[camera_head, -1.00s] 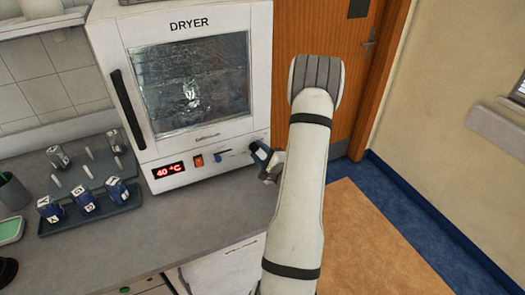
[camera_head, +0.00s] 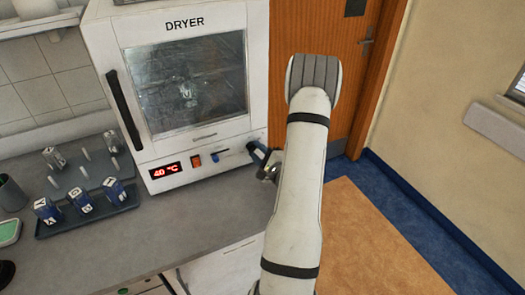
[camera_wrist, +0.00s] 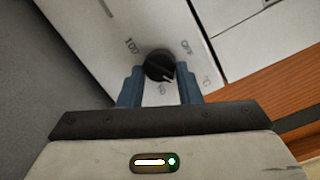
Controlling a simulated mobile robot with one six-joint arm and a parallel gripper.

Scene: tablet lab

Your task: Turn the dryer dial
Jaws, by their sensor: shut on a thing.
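The white dryer (camera_head: 228,157) stands on the counter with its door closed and its red display reading 40 °C. The dial (camera_wrist: 159,66) is a round black knob with a pale pointer line on the dryer's front panel, with printed marks around it. In the wrist view the pointer is toward the lower right of the knob. My gripper (camera_wrist: 160,80) has its two blue fingers on either side of the dial and is shut on it.
A dark rack (camera_head: 62,226) with several blue-labelled containers stands on the counter left of the dryer. A green-topped tray (camera_head: 8,231) and a dark cup (camera_head: 12,192) are at the far left. A wooden door (camera_head: 305,30) is behind my arm. Open floor lies right.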

